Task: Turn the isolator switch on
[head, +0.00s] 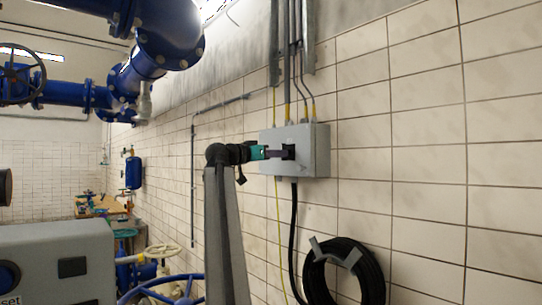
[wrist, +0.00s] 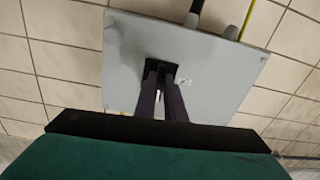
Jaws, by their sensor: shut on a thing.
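The isolator switch is a grey box (head: 316,150) on the tiled wall in the head view, with conduits entering its top. The same box (wrist: 225,75) fills the upper middle of the wrist view. A black switch plate (wrist: 162,64) sits on its front face. My gripper (head: 285,152) reaches the box from the left, its dark fingers against the switch. In the wrist view my gripper (wrist: 161,78) is shut on the switch handle at the black plate. The fingers mostly hide the handle, so I cannot tell its angle clearly.
A black cable coil (head: 343,272) hangs on the wall below the box, and a black cable (head: 293,225) runs down from it. Large blue pipes (head: 165,40) are at the upper left. A blue handwheel (head: 165,290) and a grey machine (head: 55,262) stand at the lower left.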

